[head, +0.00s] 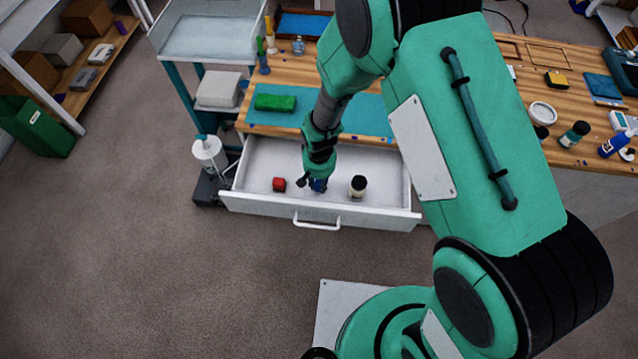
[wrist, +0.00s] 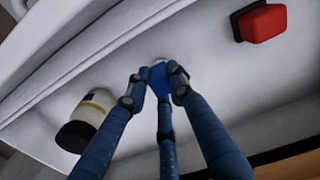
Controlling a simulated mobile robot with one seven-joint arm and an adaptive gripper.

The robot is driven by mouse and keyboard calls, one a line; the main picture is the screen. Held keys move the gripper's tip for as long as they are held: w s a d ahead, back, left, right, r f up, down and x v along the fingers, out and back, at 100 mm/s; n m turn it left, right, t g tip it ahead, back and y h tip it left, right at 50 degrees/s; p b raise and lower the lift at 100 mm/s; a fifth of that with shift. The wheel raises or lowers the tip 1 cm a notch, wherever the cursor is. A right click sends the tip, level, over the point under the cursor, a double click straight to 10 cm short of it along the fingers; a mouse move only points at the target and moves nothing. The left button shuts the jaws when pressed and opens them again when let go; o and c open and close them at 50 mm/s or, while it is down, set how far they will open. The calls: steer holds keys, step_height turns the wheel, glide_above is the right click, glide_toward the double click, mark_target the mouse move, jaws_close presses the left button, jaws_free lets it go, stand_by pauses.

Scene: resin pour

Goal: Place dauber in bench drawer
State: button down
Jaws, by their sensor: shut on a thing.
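The bench drawer (head: 375,218) is pulled out below the bench, with a white inside and a handle at the front. My gripper (head: 317,184) points down into the drawer, between a red block and a dark-capped jar. In the wrist view, my gripper (wrist: 157,83) is shut on a small blue thing, which I take to be the dauber (wrist: 159,78). Its top looks pale, and the fingers hide much of it. It is low over the drawer floor; I cannot tell whether it touches. The dauber shows only as a blue patch in the head view (head: 320,186).
In the drawer, the red block (head: 279,184) lies left and the jar (head: 358,187) stands right; they also show in the wrist view, block (wrist: 263,22) and jar (wrist: 84,122).

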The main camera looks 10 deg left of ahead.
mark_target(319, 182)
stand_by(0.3)
steer(key=c, duration=1.5)
jaws_free()
steer(key=shift+f, duration=0.1)
steer(key=shift+c, duration=0.2)
step_height(319, 182, up, 12)
steer(key=p, duration=0.2)
steer(key=shift+r, duration=0.25)
